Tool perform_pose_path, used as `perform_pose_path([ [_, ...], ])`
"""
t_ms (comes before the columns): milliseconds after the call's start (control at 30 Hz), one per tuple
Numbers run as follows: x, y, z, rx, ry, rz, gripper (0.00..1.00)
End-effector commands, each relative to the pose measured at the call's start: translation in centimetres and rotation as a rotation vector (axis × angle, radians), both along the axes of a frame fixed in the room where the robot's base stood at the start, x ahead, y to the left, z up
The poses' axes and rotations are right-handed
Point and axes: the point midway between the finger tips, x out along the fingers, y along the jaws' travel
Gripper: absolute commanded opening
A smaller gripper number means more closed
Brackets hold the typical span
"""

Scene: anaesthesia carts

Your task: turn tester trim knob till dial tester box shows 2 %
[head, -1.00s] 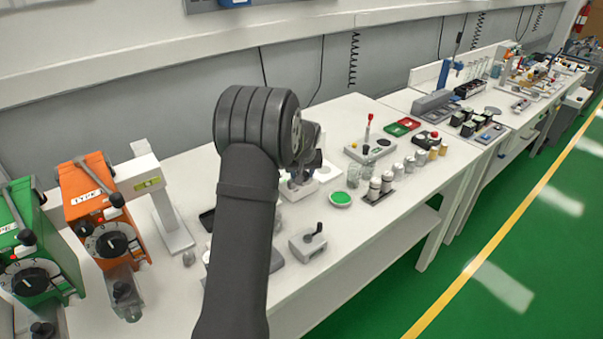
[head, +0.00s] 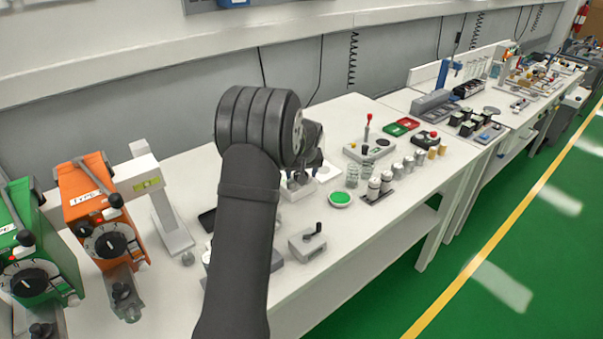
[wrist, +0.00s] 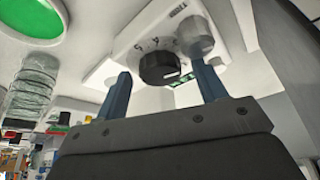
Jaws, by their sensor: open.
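In the wrist view a white tester box (wrist: 135,35) carries a black knob (wrist: 158,67) with a pale pointer mark and a printed number scale. A label on the box is upside down and only partly legible. My gripper (wrist: 163,88) is open, with its two blue fingers apart on either side of the knob in the picture; I cannot tell if they touch it. A grey translucent cylinder (wrist: 195,36) stands beside the knob, near the right finger. In the head view my gripper is hidden behind my arm, and no dial reading is legible.
Orange (head: 92,190) and green (head: 38,262) vaporizer-like units stand at the left. A green-filled dish (head: 341,198), several small canisters and a grey block with a lever (head: 307,243) are on the bench right of my arm. Clear corrugated tubing (wrist: 33,88) shows in the wrist view.

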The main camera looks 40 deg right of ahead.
Motion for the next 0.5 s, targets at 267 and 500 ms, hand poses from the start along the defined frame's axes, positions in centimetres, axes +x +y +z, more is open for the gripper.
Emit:
perform_pose_path([
  [267,-1.4,0.6,3.9,-0.003,-0.003,-0.001,0.65],
  [500,-3.3,1.6,9.2,-0.004,-0.004,-0.001,0.65],
])
